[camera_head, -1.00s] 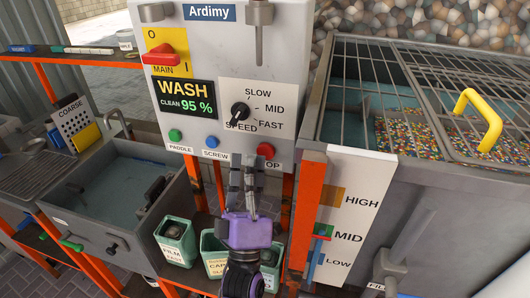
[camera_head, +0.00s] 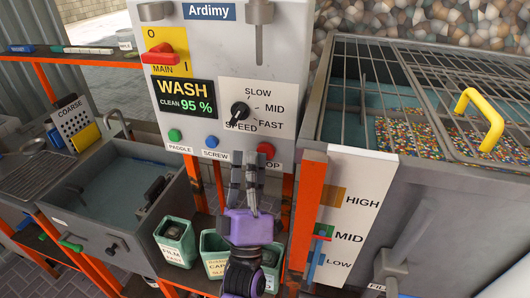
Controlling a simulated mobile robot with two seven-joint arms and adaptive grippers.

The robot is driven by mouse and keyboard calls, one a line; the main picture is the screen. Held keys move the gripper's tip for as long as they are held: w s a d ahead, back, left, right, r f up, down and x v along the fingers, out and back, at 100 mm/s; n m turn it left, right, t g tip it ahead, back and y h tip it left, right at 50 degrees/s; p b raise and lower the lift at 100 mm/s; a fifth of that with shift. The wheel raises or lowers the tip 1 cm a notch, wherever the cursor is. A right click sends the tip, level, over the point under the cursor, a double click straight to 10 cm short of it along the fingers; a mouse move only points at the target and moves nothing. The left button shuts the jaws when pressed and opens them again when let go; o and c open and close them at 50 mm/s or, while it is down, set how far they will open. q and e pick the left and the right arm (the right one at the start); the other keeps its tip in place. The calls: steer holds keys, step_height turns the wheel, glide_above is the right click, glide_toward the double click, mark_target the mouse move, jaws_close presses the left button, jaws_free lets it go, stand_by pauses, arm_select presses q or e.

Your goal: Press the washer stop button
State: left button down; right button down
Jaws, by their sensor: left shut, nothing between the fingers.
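The washer control panel (camera_head: 290,60) stands upright at the top middle, with a "WASH CLEAN 95 %" display (camera_head: 186,98). The red stop button (camera_head: 266,150) is at its lower right, above a label of which only "OP" shows. My left gripper (camera_head: 244,156), with a purple body and grey fingers, is shut and empty. Its fingertips point up, just left of and slightly below the red button in the picture, covering part of the label. I cannot tell whether they touch the panel. My right gripper is not in view.
A green button (camera_head: 174,135) and a blue button (camera_head: 211,142) sit left of the stop button. A speed knob (camera_head: 240,110) is above. An orange post (camera_head: 304,215) and level board (camera_head: 345,215) stand right. Green bins (camera_head: 175,240) are below.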

arm_select(q)
steer(key=shift+w, duration=0.2)
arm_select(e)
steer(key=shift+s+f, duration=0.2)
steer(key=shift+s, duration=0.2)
arm_select(q)
steer(key=shift+w+d, duration=0.15)
steer(key=shift+w, duration=0.1)
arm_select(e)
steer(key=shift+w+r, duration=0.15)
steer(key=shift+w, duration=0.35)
arm_select(q)
steer(key=shift+s+a, duration=0.3)
steer(key=shift+s, duration=0.6)
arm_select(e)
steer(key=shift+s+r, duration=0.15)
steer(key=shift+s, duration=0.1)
